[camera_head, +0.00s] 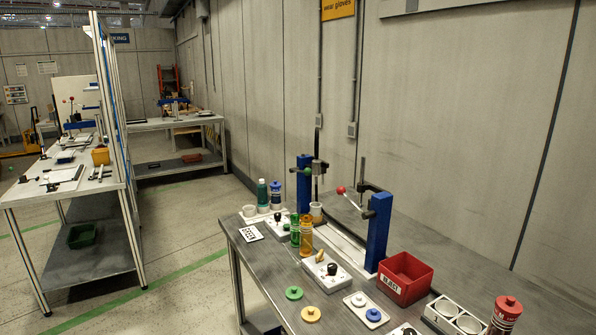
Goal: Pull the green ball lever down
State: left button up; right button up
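A small green ball (307,171) shows beside the left blue post (304,186) on the near workbench, at the end of a short lever whose arm is hard to make out at this size. A red ball lever (341,190) sticks out to the left and up from the right blue post (378,232). Neither of my grippers is in view, so nothing of mine shows near the levers.
The near workbench (262,278) also carries a green bottle (295,232), an orange bottle (306,238), a red bin (405,277) and a red-capped bottle (505,313). Green (294,293) and yellow discs (311,314) lie near its front edge. Open floor lies left.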

aim_at(307, 171)
jog(key=i+j, duration=0.25)
jog(key=j, duration=0.15)
jog(key=i+j+z, duration=0.1)
jog(key=i+j, duration=0.15)
jog(key=j, duration=0.2)
jog(key=i+j, duration=0.2)
jog(key=j, duration=0.25)
jog(key=i+j+z, duration=0.1)
jog(key=i+j, duration=0.15)
jog(key=j, duration=0.15)
jog(key=i+j, duration=0.2)
jog(key=j, duration=0.3)
jog(key=i+j+z, duration=0.1)
jog(key=i+j, duration=0.15)
jog(key=j, duration=0.2)
jog(key=i+j, duration=0.2)
jog(key=j, duration=0.25)
jog(key=i+j+z, duration=0.1)
jog(key=j, duration=0.4)
jog(key=i, duration=0.1)
